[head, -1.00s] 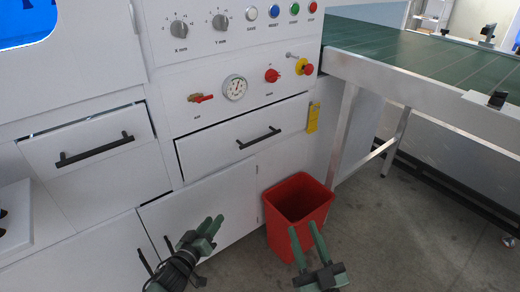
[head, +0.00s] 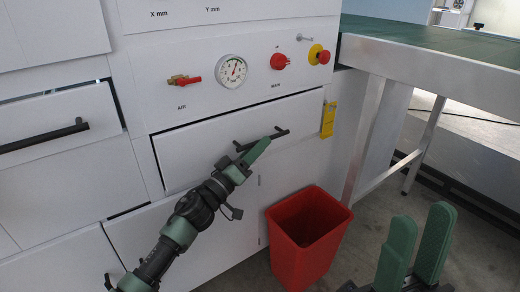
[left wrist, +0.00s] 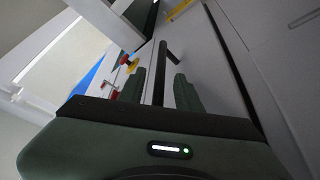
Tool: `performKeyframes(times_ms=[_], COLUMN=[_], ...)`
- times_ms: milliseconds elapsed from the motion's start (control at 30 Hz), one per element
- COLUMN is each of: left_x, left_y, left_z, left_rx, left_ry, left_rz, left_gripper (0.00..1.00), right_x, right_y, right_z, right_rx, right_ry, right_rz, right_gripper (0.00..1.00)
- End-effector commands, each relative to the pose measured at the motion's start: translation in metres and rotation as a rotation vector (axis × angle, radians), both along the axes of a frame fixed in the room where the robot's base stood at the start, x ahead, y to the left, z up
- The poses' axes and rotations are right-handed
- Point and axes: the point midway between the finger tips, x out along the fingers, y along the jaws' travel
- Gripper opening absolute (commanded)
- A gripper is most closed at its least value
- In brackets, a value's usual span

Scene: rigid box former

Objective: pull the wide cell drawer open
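The wide drawer (head: 205,144) is a white front with a dark bar handle (head: 275,134), below the gauge panel in the head view. It looks closed, with a thin dark gap along its top and left edges. My left gripper (head: 260,149) is at this handle. In the left wrist view, its two green fingers (left wrist: 159,80) stand apart with the dark handle bar (left wrist: 160,62) running between them; contact cannot be made out. My right gripper (head: 423,218) is open and empty at the bottom right of the head view.
A red bin (head: 304,250) stands on the floor below the drawer's right end. A yellow tag (head: 328,119) hangs right of the drawer. Another drawer (head: 50,125) is at left. A conveyor table (head: 440,66) with metal legs stands at right.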

Motion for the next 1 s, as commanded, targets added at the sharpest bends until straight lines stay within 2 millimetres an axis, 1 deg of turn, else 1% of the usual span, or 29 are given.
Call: performKeyframes(times_ms=[100, 367, 400, 467, 500, 533, 1000], left_x=[0.0063, 0.0078, 0.0077, 0.0077, 0.0077, 0.0077, 0.0076], left_y=[-0.0052, -0.0066, -0.0065, -0.0064, -0.0064, -0.0064, -0.0061], left_z=[0.0019, 0.0032, 0.0032, 0.0031, 0.0031, 0.0031, 0.0026], left_rx=[0.001, 0.001, 0.001, 0.001, 0.000, 0.000, 0.002], left_ry=[-0.001, 0.001, 0.001, 0.001, 0.001, 0.001, 0.001], left_rz=[0.000, 0.000, 0.000, 0.000, 0.001, 0.001, 0.000], left_gripper=[0.34, 0.34, 0.31, 0.15, 0.04, 0.00, 0.00], right_x=[0.0003, 0.0004, 0.0004, 0.0005, 0.0005, 0.0005, 0.0006], right_y=[0.0000, 0.0002, 0.0002, 0.0002, 0.0002, 0.0002, 0.0003], right_z=[-0.0041, -0.0039, -0.0039, -0.0040, -0.0040, -0.0040, -0.0041], right_rx=[0.000, -0.001, -0.001, -0.001, -0.001, -0.001, -0.001], right_ry=[0.001, 0.002, 0.002, 0.002, 0.002, 0.002, 0.003], right_rz=[0.000, 0.000, 0.000, 0.000, 0.000, 0.000, 0.000], right_gripper=[0.36, 0.36, 0.36, 0.36, 0.36, 0.36, 0.36])
